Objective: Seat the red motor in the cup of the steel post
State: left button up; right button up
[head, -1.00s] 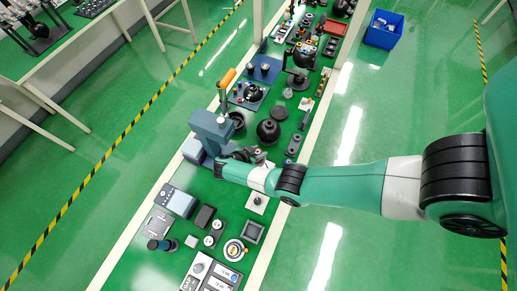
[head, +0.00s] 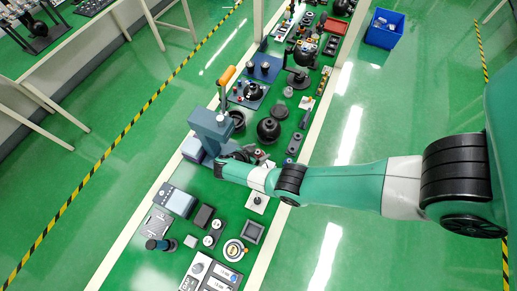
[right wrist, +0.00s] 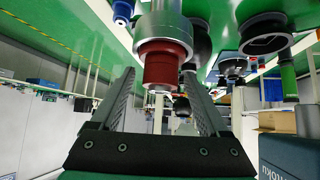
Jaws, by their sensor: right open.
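In the right wrist view, where the bench top is at the top of the picture, the red motor (right wrist: 164,62) sits at the mouth of the steel post's cup (right wrist: 162,22). Its axis looks in line with the cup. How deep it sits, I cannot tell. My right gripper (right wrist: 160,74) is open, with one finger on each side of the motor and gaps between. In the head view my right gripper (head: 226,160) is over the bench beside a blue-grey press-like stand; its fingers are mostly hidden. My left gripper is not in view.
The blue-grey stand (head: 210,125) rises close to my right wrist. A dark round part (head: 268,130) and other fixtures crowd the bench behind. A grey square tray (head: 252,232) and a white control box (head: 212,274) lie nearer. A blue bin (head: 384,28) is on the floor.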

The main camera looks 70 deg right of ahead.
jog(key=p+v, duration=0.2)
jog(key=v, duration=0.9)
jog(key=shift+a+r+p, duration=0.15)
jog(key=shift+a+p, duration=0.1)
jog(key=shift+p, duration=0.15)
